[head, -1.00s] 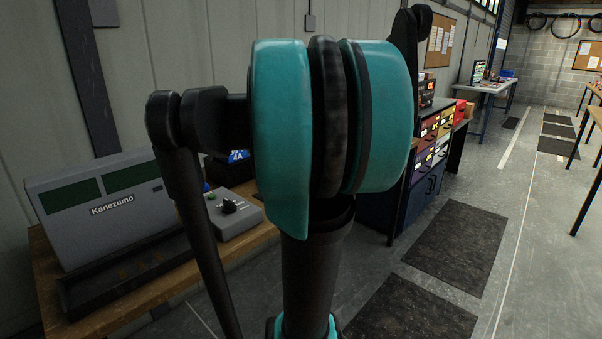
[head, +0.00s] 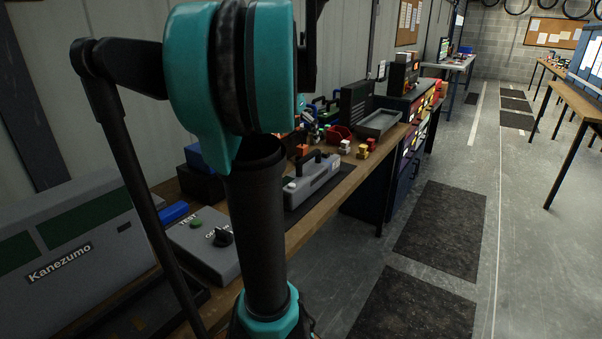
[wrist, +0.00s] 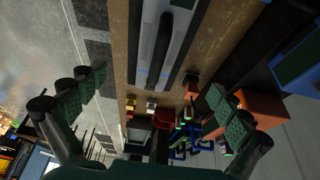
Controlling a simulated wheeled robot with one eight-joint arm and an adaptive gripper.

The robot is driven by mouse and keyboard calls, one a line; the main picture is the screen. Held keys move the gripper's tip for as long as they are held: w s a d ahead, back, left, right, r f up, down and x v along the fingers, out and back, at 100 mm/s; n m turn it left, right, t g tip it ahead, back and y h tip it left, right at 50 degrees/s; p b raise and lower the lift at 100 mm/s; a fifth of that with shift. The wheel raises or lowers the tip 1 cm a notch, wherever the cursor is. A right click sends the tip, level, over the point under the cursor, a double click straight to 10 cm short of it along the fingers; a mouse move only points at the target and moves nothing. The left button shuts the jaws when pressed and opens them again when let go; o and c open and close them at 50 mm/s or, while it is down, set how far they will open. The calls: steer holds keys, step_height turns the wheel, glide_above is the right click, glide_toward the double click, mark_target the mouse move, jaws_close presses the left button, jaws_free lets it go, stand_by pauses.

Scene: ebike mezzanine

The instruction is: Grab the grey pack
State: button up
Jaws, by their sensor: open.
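The grey pack (head: 322,181) is a long grey case with a black handle along its top. It lies on a dark mat on the wooden bench, just right of my arm in the head view. In the wrist view the grey pack (wrist: 151,50) stands at top centre with its black handle running lengthwise. My gripper (wrist: 158,88) is open and empty, its two green-padded fingers wide apart on either side of the picture. The pack lies beyond the fingertips, apart from them. My gripper cannot be made out in the head view.
A grey Kanezumo unit (head: 70,240) and a test box (head: 207,240) stand at the near left of the bench. Beyond the pack are an orange block (head: 301,150), a red bin (head: 338,134), small yellow blocks and a grey tray (head: 377,124).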

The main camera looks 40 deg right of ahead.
mark_target(308, 169)
steer(key=x, duration=1.1)
steer(key=shift+f, duration=0.2)
steer(key=shift+x, duration=2.95)
steer(key=shift+a+f, duration=0.1)
steer(key=shift+a, duration=0.05)
steer(key=c, duration=1.9)
steer(key=shift+c, duration=0.4)
